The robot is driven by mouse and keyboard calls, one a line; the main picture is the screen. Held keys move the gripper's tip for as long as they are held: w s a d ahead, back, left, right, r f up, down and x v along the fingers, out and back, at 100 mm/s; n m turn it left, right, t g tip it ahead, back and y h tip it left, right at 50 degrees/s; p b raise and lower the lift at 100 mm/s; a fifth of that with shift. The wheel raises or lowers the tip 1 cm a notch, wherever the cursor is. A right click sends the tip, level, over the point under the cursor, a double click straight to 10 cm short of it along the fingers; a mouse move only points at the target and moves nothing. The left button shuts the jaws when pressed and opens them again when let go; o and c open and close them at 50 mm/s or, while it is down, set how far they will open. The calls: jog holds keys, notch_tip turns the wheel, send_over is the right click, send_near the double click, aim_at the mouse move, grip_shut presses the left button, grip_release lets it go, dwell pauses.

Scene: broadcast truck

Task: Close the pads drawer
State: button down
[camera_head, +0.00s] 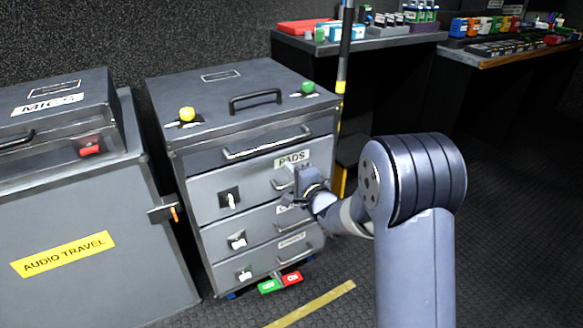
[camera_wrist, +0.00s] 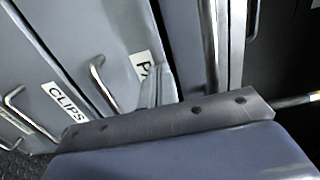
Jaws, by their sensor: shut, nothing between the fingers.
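The grey pads drawer (camera_head: 258,185) is the top drawer of a cabinet. Its PADS label (camera_head: 292,159) shows at its upper right, and part of the label shows in the wrist view (camera_wrist: 144,68). Its handle (camera_head: 281,184) is just left of my gripper (camera_head: 299,180) and also shows in the wrist view (camera_wrist: 100,82). I cannot tell if the drawer front stands slightly out or is flush. My gripper is shut and empty, with its fingertips (camera_wrist: 158,88) close to the drawer front beside the handle. Whether they touch it is unclear.
The CLIPS drawer (camera_wrist: 60,98) and another drawer (camera_head: 258,264) lie below. A long rail (camera_head: 268,142) runs above the pads drawer. A grey AUDIO TRAVEL case (camera_head: 110,270) stands left. A dark pole with yellow bands (camera_head: 344,60) stands behind my gripper. The floor at right is clear.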

jog(key=p+v, duration=0.1)
jog(key=v, duration=0.7)
jog(key=shift+s, duration=0.3)
jog(key=shift+d+f, duration=0.1)
jog(key=shift+f, duration=0.05)
